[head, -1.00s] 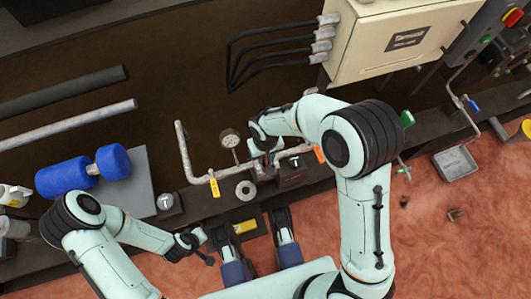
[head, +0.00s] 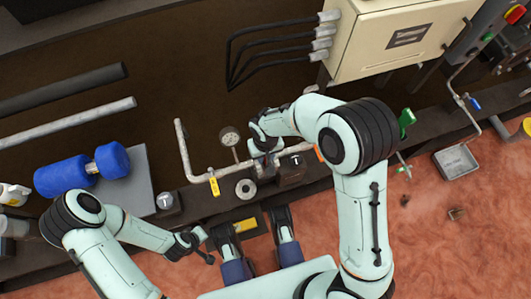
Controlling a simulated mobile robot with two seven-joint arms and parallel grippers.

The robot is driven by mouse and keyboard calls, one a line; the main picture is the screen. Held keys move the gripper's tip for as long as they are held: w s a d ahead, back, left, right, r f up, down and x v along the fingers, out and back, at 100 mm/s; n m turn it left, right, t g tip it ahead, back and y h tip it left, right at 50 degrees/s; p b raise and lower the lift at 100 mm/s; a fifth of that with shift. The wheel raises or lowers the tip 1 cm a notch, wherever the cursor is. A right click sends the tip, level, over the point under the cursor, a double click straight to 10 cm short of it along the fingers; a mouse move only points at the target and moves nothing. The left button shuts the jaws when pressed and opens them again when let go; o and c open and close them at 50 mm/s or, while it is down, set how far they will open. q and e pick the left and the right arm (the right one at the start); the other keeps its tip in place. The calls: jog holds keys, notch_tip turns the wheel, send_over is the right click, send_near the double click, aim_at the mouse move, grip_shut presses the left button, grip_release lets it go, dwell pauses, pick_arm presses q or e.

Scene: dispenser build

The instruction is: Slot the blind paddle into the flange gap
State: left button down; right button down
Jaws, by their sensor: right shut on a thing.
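My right gripper (head: 265,160) is over the pale pipe run at the flange gap, pointing down at it. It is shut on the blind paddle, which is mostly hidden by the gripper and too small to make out. I cannot tell how deep the paddle sits between the flanges. The pipe (head: 205,176) bends up at its left end. A grey ring with a centre hole (head: 245,189) lies on the dark bench in front of the pipe. My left gripper (head: 203,245) hangs low at the bench's front edge, away from the pipe; its finger opening is not clear.
A round gauge (head: 229,138) stands just left of my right gripper, and a yellow tag (head: 214,186) hangs on the pipe. A dark block (head: 291,170) sits to the right. A blue cylinder (head: 62,177) lies at left. A beige cabinet (head: 395,38) overhangs the back.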

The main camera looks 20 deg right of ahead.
jog(key=shift+c, duration=1.4)
grip_release()
pick_arm(q)
jog(key=shift+s+f+g, duration=0.5)
jog(key=shift+s+g, duration=0.3)
jog(key=shift+s, duration=1.35)
pick_arm(e)
jog(key=shift+r+p, duration=1.15)
jog(key=shift+r, duration=0.2)
pick_arm(q)
jog(key=shift+w+d+r+t+p, duration=0.5)
jog(key=shift+w+r+t+p, duration=0.8)
jog(key=shift+w+r, duration=2.4)
pick_arm(e)
jog(key=shift+r, duration=1.4)
jog(key=shift+r+p, duration=0.8)
jog(key=shift+r, duration=0.45)
pick_arm(q)
jog(key=shift+m+g, duration=0.3)
jog(key=shift+g, duration=0.1)
jog(key=s, duration=0.1)
jog(key=s+d+r, duration=0.1)
jog(key=s, duration=0.1)
jog(key=shift+s+d+r, duration=0.2)
jog(key=shift+d+r, duration=0.1)
jog(key=shift+r, duration=0.1)
